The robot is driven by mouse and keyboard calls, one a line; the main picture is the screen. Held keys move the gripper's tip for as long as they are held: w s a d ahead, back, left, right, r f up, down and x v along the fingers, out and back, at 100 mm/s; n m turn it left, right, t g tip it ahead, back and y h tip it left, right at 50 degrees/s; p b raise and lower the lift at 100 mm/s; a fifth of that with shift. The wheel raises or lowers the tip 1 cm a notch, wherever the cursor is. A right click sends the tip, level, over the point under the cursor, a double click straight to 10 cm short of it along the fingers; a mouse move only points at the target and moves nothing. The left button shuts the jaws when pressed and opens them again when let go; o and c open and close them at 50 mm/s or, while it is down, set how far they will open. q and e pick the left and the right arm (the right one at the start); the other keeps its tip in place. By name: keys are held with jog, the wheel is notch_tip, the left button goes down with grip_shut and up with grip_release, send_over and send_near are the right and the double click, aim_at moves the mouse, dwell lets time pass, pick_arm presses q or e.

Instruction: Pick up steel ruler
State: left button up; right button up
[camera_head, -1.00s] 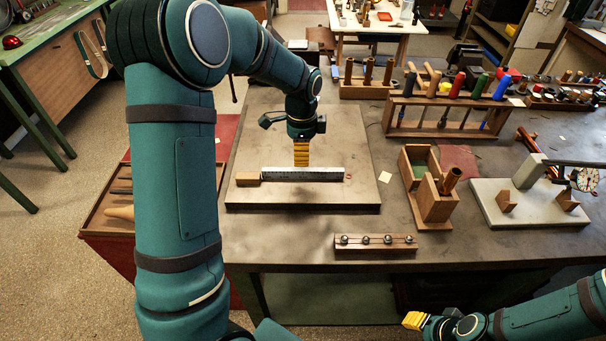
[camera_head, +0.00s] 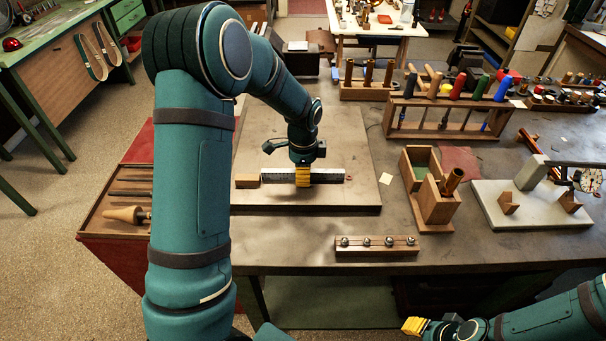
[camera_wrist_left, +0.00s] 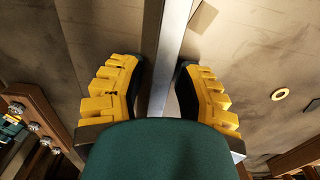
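The steel ruler (camera_head: 327,176) stands as a thin pale strip across the wooden board (camera_head: 330,205) on the workbench. My left gripper (camera_head: 303,185) is down at the ruler's middle and hides part of it. In the left wrist view the ruler (camera_wrist_left: 171,40) runs between the two yellow fingers of the left gripper (camera_wrist_left: 160,72). The fingers are apart, with a narrow gap to the ruler on each side. My right gripper (camera_head: 415,326) is low at the bottom right, away from the ruler; its finger opening is too small to judge.
A small wooden block (camera_head: 247,181) sits at the ruler's left end, and a small ring (camera_head: 348,177) lies by its right end. A wooden strip with several metal knobs (camera_head: 377,247) lies in front. A wooden box (camera_head: 427,190) and a tool rack (camera_head: 447,117) stand to the right.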

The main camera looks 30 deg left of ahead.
pick_arm(q)
grip_shut()
jog(key=shift+r, duration=0.1)
